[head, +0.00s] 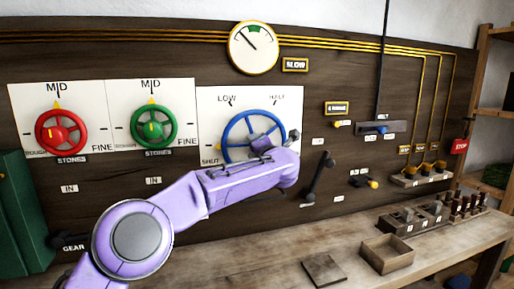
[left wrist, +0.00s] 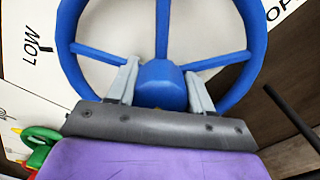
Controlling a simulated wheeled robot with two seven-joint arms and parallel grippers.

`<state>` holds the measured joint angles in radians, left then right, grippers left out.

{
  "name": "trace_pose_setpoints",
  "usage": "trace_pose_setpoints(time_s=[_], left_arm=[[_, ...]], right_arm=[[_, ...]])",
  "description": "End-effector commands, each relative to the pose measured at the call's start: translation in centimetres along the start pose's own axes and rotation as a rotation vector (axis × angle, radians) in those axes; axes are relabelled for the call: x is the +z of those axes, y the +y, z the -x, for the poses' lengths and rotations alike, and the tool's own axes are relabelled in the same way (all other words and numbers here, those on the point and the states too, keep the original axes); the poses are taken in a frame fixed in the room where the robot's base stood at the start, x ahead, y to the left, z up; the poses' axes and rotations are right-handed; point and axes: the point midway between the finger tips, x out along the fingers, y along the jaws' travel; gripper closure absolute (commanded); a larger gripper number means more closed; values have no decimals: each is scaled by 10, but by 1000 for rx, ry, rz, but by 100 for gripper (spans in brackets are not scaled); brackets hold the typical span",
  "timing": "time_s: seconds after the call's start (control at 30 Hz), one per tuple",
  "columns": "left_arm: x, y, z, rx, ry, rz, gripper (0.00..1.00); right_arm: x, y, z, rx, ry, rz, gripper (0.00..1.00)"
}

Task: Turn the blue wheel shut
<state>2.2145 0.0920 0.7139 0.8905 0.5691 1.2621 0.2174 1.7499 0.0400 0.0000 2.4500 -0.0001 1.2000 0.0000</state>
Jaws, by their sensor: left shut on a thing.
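The blue wheel (head: 224,135) is mounted on a white wall panel marked LOW, HALF and SHUT, with SHUT at the panel's lower left. My right gripper is not in view.
A red wheel (head: 60,131) and a green wheel (head: 153,127) are on panels to the left. A round gauge (head: 253,48) hangs above. A black lever (head: 319,177) is close right of my left gripper. A wooden bench (head: 240,266) with an open box (head: 387,254) runs below.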

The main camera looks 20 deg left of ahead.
Motion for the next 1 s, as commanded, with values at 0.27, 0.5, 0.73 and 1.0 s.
trace_pose_setpoints(time_s=[0.27, 0.5, 0.73, 1.0], left_arm=[[1, 4, 0, 6, -2, 5, 80], [0, 2, 0, 4, -1, 2, 24], [0, 0, 8, 2, -2, 1, 24], [-1, -1, 69, 3, -5, 2, 24]], right_arm=[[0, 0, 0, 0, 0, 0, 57], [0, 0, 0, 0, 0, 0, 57], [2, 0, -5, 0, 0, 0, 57], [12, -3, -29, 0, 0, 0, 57]])
